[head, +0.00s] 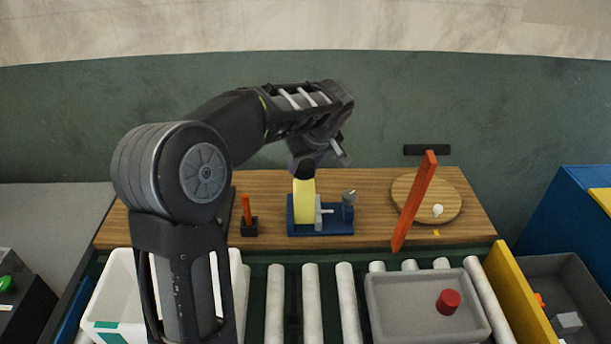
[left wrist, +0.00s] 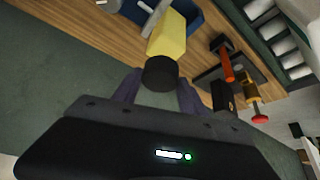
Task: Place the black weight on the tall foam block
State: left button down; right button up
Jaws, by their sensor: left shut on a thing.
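The tall yellow foam block (head: 304,201) stands upright in a blue press (head: 334,228) on the wooden board. The black weight (head: 304,169) is at the top end of the block; it also shows in the left wrist view (left wrist: 160,73). The weight overlaps the block's end in both views, and I cannot tell whether they touch or a small gap remains. My left gripper (left wrist: 158,88) is shut on the black weight, with one finger on each side. In the head view the fingers are mostly hidden by my wrist. My right gripper is not in view.
A grey clamp part (head: 349,198) stands beside the block. An orange post (head: 247,209) is to the left, and a leaning orange bar (head: 414,202) and round wooden disc (head: 455,200) are to the right. A grey tray (head: 382,312) lies on the front rollers.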

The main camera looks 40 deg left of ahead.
aim_at(307, 169)
pick_arm(q)
jog(key=shift+f+b, duration=0.55)
jog(key=shift+f, duration=1.1)
jog(key=shift+f, duration=0.1)
jog(key=c, duration=0.6)
grip_release()
jog(key=shift+c, duration=0.2)
jog(key=p+v, duration=0.3)
jog(key=v, duration=0.9)
